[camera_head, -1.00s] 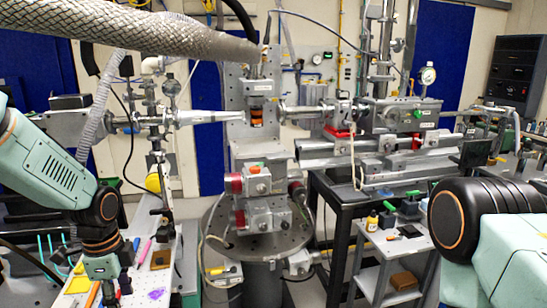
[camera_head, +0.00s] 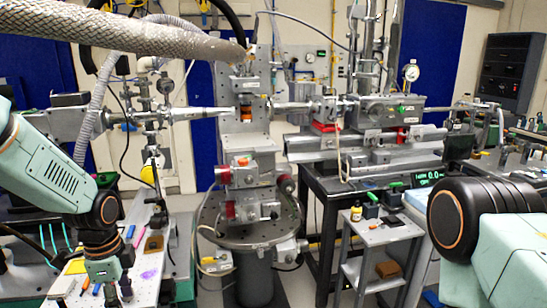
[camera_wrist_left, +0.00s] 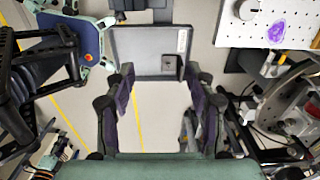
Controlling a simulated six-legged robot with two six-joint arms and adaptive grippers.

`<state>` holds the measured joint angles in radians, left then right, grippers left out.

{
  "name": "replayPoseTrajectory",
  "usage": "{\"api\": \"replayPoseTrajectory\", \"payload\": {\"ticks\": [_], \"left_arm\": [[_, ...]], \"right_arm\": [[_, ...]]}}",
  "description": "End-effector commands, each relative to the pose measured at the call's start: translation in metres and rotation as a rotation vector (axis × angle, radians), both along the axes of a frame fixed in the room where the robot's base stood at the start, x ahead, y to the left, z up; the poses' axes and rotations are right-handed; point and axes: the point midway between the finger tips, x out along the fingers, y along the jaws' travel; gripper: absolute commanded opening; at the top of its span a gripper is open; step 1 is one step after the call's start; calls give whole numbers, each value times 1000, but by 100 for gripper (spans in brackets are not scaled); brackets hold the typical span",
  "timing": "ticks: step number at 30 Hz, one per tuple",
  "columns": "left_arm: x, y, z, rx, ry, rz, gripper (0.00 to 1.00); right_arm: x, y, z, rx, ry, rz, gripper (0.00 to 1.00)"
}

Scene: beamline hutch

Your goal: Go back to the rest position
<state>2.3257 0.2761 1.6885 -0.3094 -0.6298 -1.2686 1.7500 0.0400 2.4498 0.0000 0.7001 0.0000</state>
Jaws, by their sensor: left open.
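My left arm hangs down at the left of the head view, with its gripper (camera_head: 110,292) low at the bottom edge, in front of the white perforated table. In the left wrist view the two dark fingers of this gripper (camera_wrist_left: 160,105) stand wide apart. Nothing is between them; grey floor with a yellow line shows in the gap. My right arm shows at the right edge of the head view, with a black rounded joint and pale green links. Its gripper is out of the picture.
A white perforated table (camera_head: 147,262) with small items is at lower left. A round pedestal table (camera_head: 215,226) with a stage stands mid-view. A grey cart (camera_head: 362,240) and a dark bench (camera_head: 318,184) are at right. A grey tray-like panel (camera_wrist_left: 140,64) lies beyond my left fingers.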

Motion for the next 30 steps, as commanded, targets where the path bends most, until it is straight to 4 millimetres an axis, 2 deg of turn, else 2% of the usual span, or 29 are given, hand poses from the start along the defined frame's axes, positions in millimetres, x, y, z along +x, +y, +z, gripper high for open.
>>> {"api": "replayPoseTrajectory", "payload": {"ticks": [1, 8, 11, 14, 18, 21, 24, 30], "left_arm": [[-11, -6, -17, -7, 17, 31, 55], [-43, -31, -71, -38, 21, 219, 55], [-66, -43, -97, -51, 28, 327, 55], [-99, -56, -126, -62, 39, 465, 55], [-163, -74, -165, -64, 54, 717, 55], [-209, -81, -182, -55, 57, 901, 55], [-249, -84, -190, -40, 53, 1059, 55], [-317, -83, -190, -3, 31, 1321, 55]], "right_arm": [[0, 0, 0, 0, 0, 0, 40], [0, 0, 0, 0, 0, 0, 40], [0, 0, 0, 0, 0, 0, 40], [0, 0, 0, 0, 0, 0, 40], [0, 0, 0, 0, 0, 0, 40], [0, 0, 0, 0, 0, 0, 40], [0, 0, 0, 0, 1, 0, 40], [0, 0, 0, 0, 1, 0, 40]]}}
